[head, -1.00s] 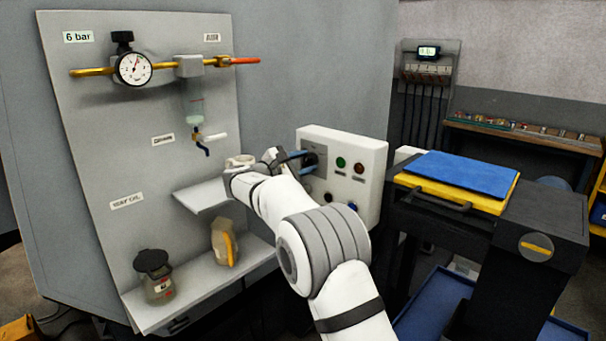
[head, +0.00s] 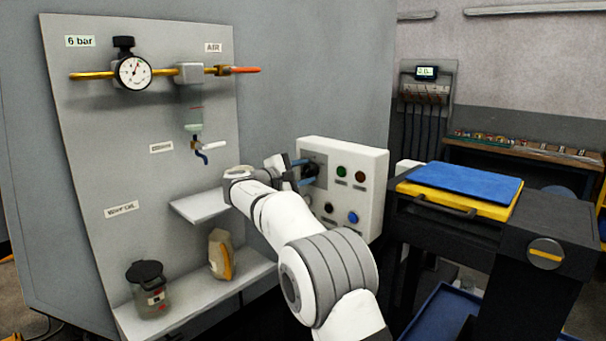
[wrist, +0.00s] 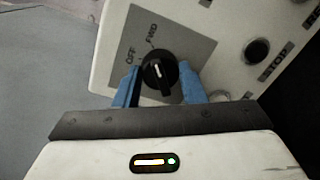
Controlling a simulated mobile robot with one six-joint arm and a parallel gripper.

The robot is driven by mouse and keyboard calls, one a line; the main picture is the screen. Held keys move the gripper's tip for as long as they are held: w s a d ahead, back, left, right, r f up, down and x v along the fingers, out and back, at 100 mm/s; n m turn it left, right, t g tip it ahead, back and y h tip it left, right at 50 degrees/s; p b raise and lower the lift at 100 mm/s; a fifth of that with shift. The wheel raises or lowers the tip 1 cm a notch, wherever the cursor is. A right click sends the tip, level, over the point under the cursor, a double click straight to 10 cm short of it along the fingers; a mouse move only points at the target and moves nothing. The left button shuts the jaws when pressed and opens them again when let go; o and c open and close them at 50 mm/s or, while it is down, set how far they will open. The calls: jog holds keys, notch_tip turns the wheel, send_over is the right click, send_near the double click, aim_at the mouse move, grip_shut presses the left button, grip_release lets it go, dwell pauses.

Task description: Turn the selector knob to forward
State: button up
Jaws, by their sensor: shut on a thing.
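The black selector knob (wrist: 160,72) sits on a grey plate (wrist: 190,45) marked OFF and FWD in the wrist view. Its white mark points up and slightly left, roughly toward FWD; I cannot tell its exact alignment. My gripper (wrist: 161,76) has its blue fingers on the left and right sides of the knob, shut on it. In the head view my gripper (head: 304,173) reaches the left part of the white control box (head: 372,205), one finger above the other. The knob is mostly hidden there.
A green button (head: 342,174), a dark red button (head: 360,177) and a blue button (head: 352,217) lie right of the knob. A grey shelf panel (head: 120,170) with a jar (head: 150,290) stands left. A cart with a blue-topped tray (head: 465,181) stands right.

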jog(key=o, duration=1)
jog(key=v, duration=0.8)
jog(key=shift+b, duration=0.35)
jog(key=shift+w, duration=0.1)
